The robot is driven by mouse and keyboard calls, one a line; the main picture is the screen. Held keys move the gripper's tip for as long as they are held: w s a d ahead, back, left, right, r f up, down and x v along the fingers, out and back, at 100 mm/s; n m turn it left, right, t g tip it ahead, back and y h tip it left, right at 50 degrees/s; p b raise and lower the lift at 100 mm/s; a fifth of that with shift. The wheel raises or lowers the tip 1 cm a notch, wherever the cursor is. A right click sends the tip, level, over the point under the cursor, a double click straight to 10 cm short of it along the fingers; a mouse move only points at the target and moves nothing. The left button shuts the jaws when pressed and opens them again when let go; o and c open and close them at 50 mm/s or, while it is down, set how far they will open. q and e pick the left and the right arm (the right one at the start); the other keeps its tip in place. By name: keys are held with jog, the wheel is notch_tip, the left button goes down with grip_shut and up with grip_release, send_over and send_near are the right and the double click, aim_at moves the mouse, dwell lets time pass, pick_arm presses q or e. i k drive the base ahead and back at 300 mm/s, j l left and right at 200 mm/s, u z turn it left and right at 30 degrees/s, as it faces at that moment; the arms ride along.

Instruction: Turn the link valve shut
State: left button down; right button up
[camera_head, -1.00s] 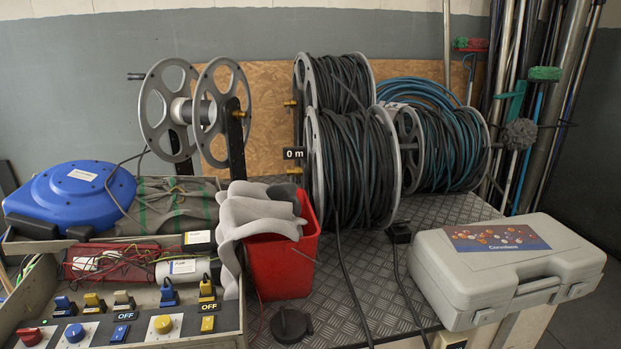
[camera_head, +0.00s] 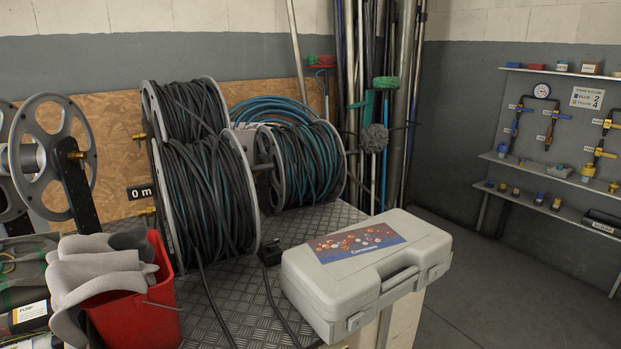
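Dark pipework with small valves hangs on the grey wall at the far right, between two shelves. A round gauge (camera_head: 541,90) tops the left pipe loop, whose left leg (camera_head: 515,128) carries blue parts and whose right leg (camera_head: 550,130) has a brass-coloured fitting. A second pipe loop (camera_head: 603,140) with yellow parts is cut by the right edge. Small labels sit beside the valves but are too small to read, so I cannot tell which is the link valve or how its handle stands. Neither of my grippers is in view.
A metal-topped bench (camera_head: 237,310) holds hose reels (camera_head: 207,180), a red bucket (camera_head: 135,310) with grey cloth, and a grey case (camera_head: 365,275) at its right end. Poles (camera_head: 400,100) lean in the corner. Open floor (camera_head: 470,270) lies between bench and wall shelves (camera_head: 535,170).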

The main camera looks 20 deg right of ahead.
aim_at(550, 128)
jog(key=i+l+z, duration=0.15)
jog(key=l+z, duration=0.3)
jog(key=i+l+z, duration=0.25)
jog(key=l+z, duration=0.2)
jog(key=i+l+z, duration=0.25)
jog(key=z, duration=0.2)
jog(key=i+l+z, duration=0.25)
jog(key=z, duration=0.2)
jog(key=i+l+z, duration=0.1)
jog(key=i+z, duration=0.4)
jog(key=i, duration=1.1)
jog(key=i+u, duration=0.25)
jog(key=i, duration=0.25)
jog(key=i+l+u, duration=0.3)
jog(key=i, duration=0.15)
jog(key=i+l+u, duration=0.25)
jog(key=i, duration=0.25)
jog(key=i+j, duration=0.35)
jog(key=i, duration=0.2)
jog(key=i+j, duration=0.3)
jog(key=i, duration=0.25)
jog(key=i+j, duration=0.35)
jog(key=i, duration=0.2)
